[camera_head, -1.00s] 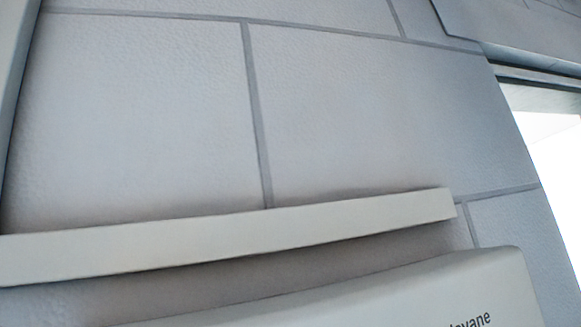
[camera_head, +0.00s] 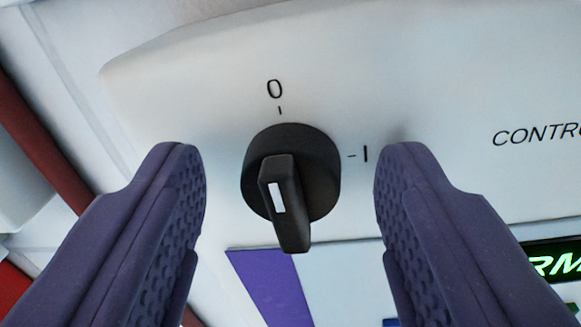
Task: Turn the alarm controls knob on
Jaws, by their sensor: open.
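The black alarm controls knob (camera_head: 318,170) is on a pale control panel (camera_head: 420,60). It has a raised grip bar with a white mark. The bar runs nearly upright in the picture, roughly in line with the 0 mark (camera_head: 275,89) above it. The I mark (camera_head: 365,154) is to the right of the knob. My gripper (camera_head: 290,160) is open, with one purple finger on each side of the knob. Gaps show between the fingers and the knob, so neither appears to touch it. How far the fingertips are from the panel is hard to tell.
Partly cut-off lettering "CONTRO" (camera_head: 537,134) is on the panel at right. A purple patch (camera_head: 268,285) lies below the knob. A dark display with green letters (camera_head: 560,262) is at lower right. A dark red bar (camera_head: 40,145) runs along the left.

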